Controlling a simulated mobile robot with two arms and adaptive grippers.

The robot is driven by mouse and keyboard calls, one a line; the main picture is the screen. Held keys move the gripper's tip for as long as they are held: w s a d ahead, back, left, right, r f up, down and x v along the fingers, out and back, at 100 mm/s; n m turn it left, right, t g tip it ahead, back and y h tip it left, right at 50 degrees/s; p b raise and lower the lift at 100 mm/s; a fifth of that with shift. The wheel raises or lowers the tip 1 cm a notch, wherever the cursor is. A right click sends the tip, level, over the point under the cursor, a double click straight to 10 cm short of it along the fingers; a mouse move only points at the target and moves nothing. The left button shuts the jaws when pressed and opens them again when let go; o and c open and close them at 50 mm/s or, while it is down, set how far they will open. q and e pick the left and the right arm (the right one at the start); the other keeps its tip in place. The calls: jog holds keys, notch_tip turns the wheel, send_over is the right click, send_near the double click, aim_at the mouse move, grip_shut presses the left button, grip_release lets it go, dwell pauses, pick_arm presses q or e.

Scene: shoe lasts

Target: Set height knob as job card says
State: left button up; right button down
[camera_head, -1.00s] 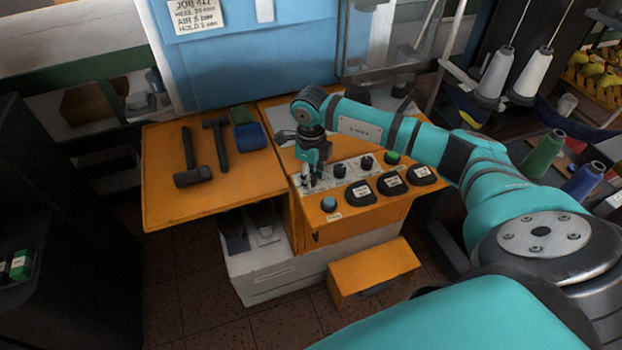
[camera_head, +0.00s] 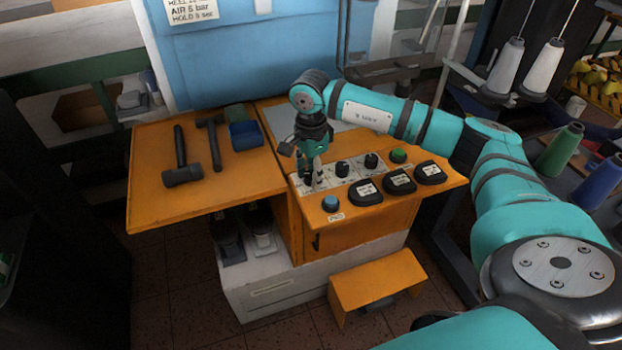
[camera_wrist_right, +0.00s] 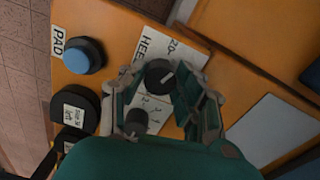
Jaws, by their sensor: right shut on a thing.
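The job card (camera_head: 192,10) is on the blue press front in the head view; its top is cut off, and the AIR line reads 5 bar. The control panel (camera_head: 325,172) has a row of black knobs. My right gripper (camera_head: 314,180) points down over the leftmost knob and mostly hides it. In the right wrist view, that black knob (camera_wrist_right: 160,75) with a white pointer mark sits between the fingers of my right gripper (camera_wrist_right: 165,90), which is shut on it. A partly covered label beside it starts with HEE (camera_wrist_right: 148,42). My left gripper is not in view.
Hammers (camera_head: 182,174) and a blue tray (camera_head: 246,133) lie on the orange table (camera_head: 160,208).

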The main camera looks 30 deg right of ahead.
jog(key=shift+n+b, duration=1.1)
jog(key=shift+n, duration=1.1)
jog(key=c, duration=0.9)
grip_release()
jog(key=shift+c, duration=0.2)
jog(key=shift+r, duration=0.1)
notch_tip(320, 180, up, 12)
